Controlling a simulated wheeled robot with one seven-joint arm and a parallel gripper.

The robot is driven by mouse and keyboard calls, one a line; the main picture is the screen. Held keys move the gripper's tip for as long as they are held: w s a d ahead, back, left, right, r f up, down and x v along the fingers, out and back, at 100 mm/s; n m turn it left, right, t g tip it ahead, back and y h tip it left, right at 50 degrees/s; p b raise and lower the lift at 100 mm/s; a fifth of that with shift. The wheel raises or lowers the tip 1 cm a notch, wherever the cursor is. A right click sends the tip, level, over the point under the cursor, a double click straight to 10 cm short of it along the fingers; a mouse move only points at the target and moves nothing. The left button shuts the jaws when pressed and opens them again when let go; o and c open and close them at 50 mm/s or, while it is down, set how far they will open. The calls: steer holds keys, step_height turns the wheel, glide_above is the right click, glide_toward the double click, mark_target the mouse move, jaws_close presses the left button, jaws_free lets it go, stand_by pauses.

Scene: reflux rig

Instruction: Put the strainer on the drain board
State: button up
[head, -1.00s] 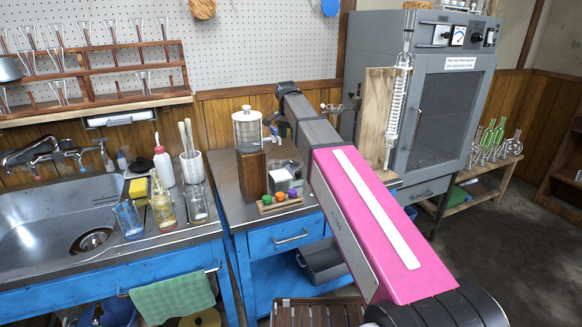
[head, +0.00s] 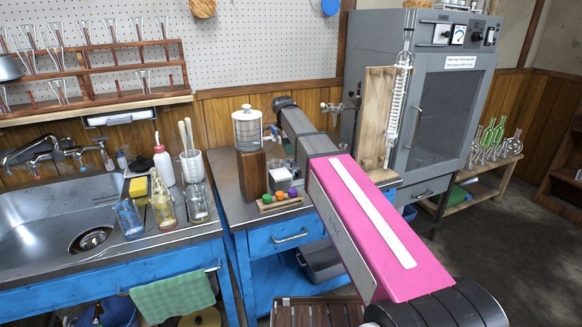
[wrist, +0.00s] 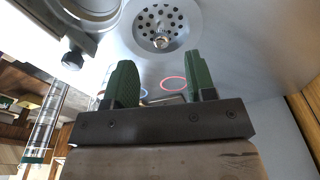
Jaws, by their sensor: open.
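In the wrist view a round metal strainer (wrist: 163,22) with dark holes and a small central knob lies on a grey metal surface. The head view hides my gripper behind my arm, over the metal bench.
The sink (head: 40,235) is at the left. A wooden board with a glass condenser (head: 397,105) stands to the right.

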mark_target(291, 164)
steer(key=shift+w+d+f, duration=0.1)
steer(key=shift+d+f, duration=0.05)
steer(key=shift+f, duration=0.75)
steer(key=shift+d+f, duration=0.2)
steer(key=shift+f, duration=0.7)
steer(key=shift+w+d+f, duration=0.1)
steer(key=shift+d+f, duration=0.05)
steer(key=shift+f, duration=0.75)
jaws_close()
